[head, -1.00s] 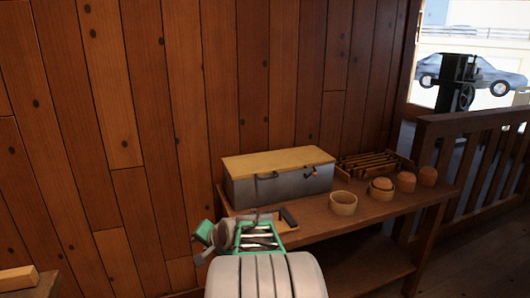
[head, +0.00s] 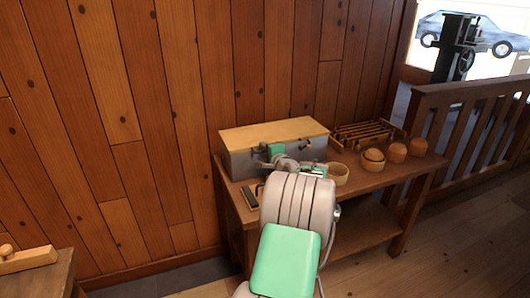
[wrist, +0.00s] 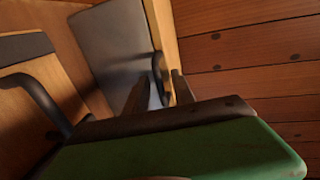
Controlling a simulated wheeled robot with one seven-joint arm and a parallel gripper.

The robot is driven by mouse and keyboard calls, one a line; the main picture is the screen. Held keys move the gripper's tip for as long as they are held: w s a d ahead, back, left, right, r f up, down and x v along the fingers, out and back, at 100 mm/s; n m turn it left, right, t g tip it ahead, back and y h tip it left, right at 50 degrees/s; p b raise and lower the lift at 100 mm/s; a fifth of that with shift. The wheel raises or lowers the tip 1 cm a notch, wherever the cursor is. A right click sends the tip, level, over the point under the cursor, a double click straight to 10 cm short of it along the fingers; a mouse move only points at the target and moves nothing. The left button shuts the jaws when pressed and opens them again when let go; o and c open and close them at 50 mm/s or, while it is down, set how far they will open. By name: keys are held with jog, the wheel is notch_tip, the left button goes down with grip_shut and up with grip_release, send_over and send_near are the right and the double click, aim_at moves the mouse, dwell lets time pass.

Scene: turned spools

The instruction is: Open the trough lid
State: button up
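The trough (head: 237,164) is a grey box at the left end of the workbench. Its pale wooden lid (head: 272,133) lies shut on top. In the wrist view the grey front face (wrist: 108,45), the lid's edge (wrist: 163,30) and a black handle (wrist: 159,70) show close ahead. My gripper (head: 267,153) is at the trough's front, by the handle. In the wrist view its two dark fingers (wrist: 159,94) stand apart, with the handle just beyond or between their tips; contact is not clear. My arm hides part of the trough's front in the head view.
A plank wall (head: 190,90) stands behind.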

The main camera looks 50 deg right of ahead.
jog(key=shift+c, duration=0.4)
grip_shut()
dwell(0.9)
